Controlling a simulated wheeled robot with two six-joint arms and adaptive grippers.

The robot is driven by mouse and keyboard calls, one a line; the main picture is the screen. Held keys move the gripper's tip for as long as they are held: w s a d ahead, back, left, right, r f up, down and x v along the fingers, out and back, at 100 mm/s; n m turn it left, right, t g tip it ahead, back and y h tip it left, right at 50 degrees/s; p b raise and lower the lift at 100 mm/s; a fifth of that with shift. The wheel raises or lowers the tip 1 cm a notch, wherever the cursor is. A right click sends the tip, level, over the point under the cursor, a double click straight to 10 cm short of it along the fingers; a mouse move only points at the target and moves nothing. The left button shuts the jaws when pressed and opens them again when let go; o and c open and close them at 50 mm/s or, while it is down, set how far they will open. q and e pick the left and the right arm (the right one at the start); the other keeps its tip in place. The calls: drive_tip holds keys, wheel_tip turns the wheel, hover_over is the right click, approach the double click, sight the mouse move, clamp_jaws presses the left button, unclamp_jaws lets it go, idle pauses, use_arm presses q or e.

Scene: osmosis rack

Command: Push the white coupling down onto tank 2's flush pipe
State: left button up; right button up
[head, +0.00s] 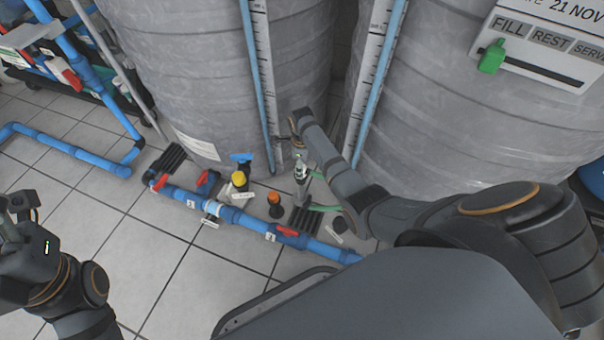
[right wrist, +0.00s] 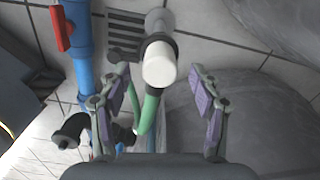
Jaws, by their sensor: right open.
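In the right wrist view the white coupling (right wrist: 158,66) shows as a short white cylinder, its round end towards the camera, with a dark collar (right wrist: 158,40) around it. A pale pipe (right wrist: 160,18) runs on behind the collar; I cannot tell how far the coupling sits on it. My right gripper (right wrist: 160,72) is open, its fingers apart on both sides of the coupling and not touching it. In the head view a small pale upright fitting (head: 301,167) stands below my right wrist. My left gripper (head: 22,208) is at the left edge, away from the tanks; its jaw state is unclear.
A green hose (right wrist: 150,110) hangs below the coupling. A blue pipe (head: 165,190) with red valve handles (head: 286,231) crosses the floor in front of two grey tanks (head: 215,80). Yellow (head: 239,178) and orange (head: 274,199) caps stand close by. Tile floor is free at front left.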

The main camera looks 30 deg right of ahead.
wheel_tip(320, 180, down, 2)
drive_tip(key=shift+f, duration=0.15)
drive_tip(key=c, duration=1.1)
